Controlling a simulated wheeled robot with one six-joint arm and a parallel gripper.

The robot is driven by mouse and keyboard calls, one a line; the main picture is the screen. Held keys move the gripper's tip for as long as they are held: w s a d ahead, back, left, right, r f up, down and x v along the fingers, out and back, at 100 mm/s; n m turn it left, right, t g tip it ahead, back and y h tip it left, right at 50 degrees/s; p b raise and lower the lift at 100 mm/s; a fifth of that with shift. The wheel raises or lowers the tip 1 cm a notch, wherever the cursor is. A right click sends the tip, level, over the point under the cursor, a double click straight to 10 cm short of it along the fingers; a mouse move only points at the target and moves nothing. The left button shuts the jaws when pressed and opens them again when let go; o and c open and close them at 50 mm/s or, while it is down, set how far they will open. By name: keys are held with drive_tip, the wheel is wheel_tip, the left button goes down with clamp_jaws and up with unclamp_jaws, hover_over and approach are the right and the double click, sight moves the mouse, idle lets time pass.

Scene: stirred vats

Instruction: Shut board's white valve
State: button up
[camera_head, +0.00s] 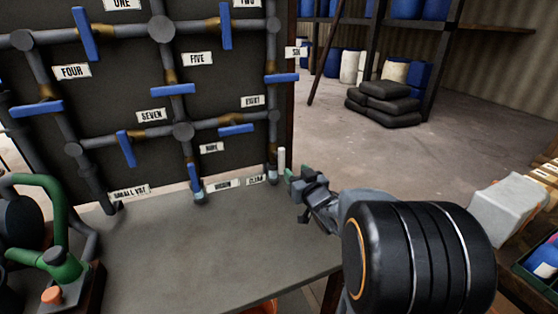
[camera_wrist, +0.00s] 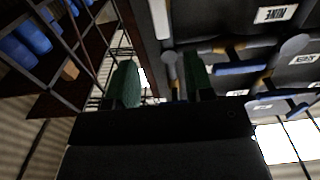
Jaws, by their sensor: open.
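The white valve handle (camera_head: 281,160) stands upright at the lower right edge of the dark pipe board (camera_head: 225,75), beside a vertical grey pipe and roughly in line with it. In the wrist view a white bar (camera_wrist: 159,18), which looks like this handle, shows at the top, beyond my fingertips. My gripper (camera_head: 295,179) is just right of and slightly below the handle in the head view. Its green fingers (camera_wrist: 160,78) are apart, with nothing held between them. I cannot tell the exact gap to the handle.
Several blue handles (camera_head: 173,90) sit on the board's grey pipes. A grey bench top (camera_head: 230,250) lies below. A green pump-like device (camera_head: 62,265) is at lower left. Black sacks (camera_head: 385,105) and barrels are far back right. The floor (camera_head: 420,155) between is clear.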

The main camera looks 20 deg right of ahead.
sight(283, 156)
drive_tip(key=w+b, duration=0.1)
drive_tip(key=w, duration=1.2)
drive_tip(key=shift+w, duration=0.1)
clamp_jaws()
